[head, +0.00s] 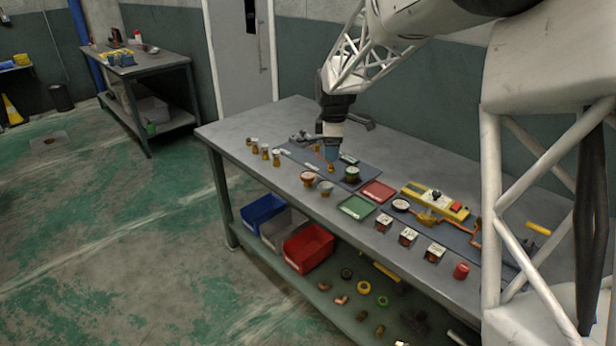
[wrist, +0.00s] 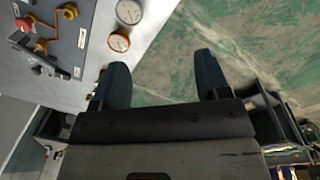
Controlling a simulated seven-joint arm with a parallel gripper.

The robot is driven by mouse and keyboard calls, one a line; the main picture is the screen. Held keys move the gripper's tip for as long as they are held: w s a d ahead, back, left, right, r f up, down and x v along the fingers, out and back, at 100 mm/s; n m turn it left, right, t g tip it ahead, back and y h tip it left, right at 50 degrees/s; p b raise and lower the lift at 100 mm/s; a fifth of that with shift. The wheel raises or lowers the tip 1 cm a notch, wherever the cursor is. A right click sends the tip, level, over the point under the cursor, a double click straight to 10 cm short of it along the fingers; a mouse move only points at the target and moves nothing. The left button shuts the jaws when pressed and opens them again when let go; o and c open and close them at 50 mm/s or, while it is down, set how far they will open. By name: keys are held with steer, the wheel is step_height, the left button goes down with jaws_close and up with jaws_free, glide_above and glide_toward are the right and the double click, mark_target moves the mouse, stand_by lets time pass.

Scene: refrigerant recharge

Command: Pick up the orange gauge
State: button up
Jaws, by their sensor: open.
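The orange gauge (head: 308,178) stands on the workbench near its front edge, beside a grey gauge (head: 325,188). In the wrist view the orange gauge (wrist: 118,42) shows a white dial with an orange rim, just beyond the tip of the left finger and outside the gap between the fingers. The grey gauge (wrist: 130,12) is at the top edge there. My gripper (head: 331,157) is above the dark mat, behind the gauges in the head view. In the wrist view my gripper (wrist: 160,62) is open, with nothing between its fingers.
The dark mat (wrist: 57,50) carries red and brass fittings. Brass fittings (head: 265,151) stand left on the bench (head: 232,131). A green tray (head: 357,207), a red tray (head: 378,191) and a yellow manifold (head: 433,197) are to the right. Bins (head: 307,248) sit on the lower shelf.

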mark_target(306, 175)
steer(key=w+a+f+n, duration=0.2)
steer(key=w+f, duration=0.2)
steer(key=w+a+f+n, duration=0.2)
steer(key=w+a+f, duration=0.1)
steer(key=w+f, duration=0.1)
steer(key=w+a+f+n, duration=0.2)
steer(key=w+f, duration=0.2)
steer(key=w, duration=0.1)
steer(key=shift+a+f+g, duration=0.15)
steer(key=shift+a+g, duration=0.15)
steer(key=shift+f, duration=0.1)
steer(key=shift+f, duration=1.15)
steer(key=shift+f, duration=0.15)
steer(key=shift+s+d+f, duration=0.1)
steer(key=shift+f, duration=2.4)
steer(key=shift+c, duration=0.3)
steer(key=c, duration=0.6)
